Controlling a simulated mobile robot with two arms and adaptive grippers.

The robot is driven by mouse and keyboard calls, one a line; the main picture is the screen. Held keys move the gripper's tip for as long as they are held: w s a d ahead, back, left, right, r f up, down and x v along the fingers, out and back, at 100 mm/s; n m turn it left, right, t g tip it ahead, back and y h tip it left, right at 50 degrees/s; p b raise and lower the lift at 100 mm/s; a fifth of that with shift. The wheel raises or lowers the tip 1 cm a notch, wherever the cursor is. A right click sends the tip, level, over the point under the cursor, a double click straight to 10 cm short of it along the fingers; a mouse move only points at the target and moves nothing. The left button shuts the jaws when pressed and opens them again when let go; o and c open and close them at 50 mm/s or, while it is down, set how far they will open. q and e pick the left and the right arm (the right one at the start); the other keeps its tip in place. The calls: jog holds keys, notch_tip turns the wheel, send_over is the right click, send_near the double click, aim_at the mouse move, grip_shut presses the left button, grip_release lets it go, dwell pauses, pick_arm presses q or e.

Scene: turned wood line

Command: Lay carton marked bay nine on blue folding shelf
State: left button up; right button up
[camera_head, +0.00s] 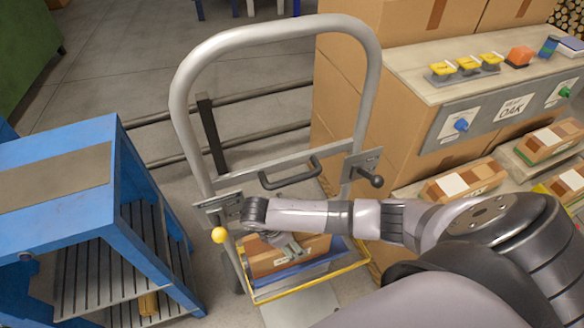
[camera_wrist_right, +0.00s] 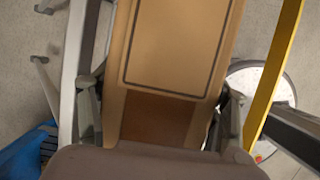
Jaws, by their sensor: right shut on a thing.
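A brown cardboard carton (camera_head: 262,262) is low inside the trolley frame in the head view. It fills the middle of the right wrist view (camera_wrist_right: 180,45). My right gripper (camera_head: 285,246) is shut on it, with a finger on each side in the wrist view. The blue folding shelf (camera_head: 298,280) shows under and beside the carton, with a yellow rim (camera_head: 315,284) along its front. My wrist hides part of the carton, and I cannot tell if it touches the shelf. No bay marking is readable. My left gripper is not in view.
The trolley's grey tube handle (camera_head: 275,27) arches over the shelf, with a dark grip bar (camera_head: 290,174) and side latches. A blue bench (camera_head: 60,165) stands close on the left. Large cartons (camera_head: 385,110) and a counter (camera_head: 480,80) with several small items stand on the right.

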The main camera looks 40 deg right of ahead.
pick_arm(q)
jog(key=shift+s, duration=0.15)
pick_arm(e)
jog(key=o, duration=1.5)
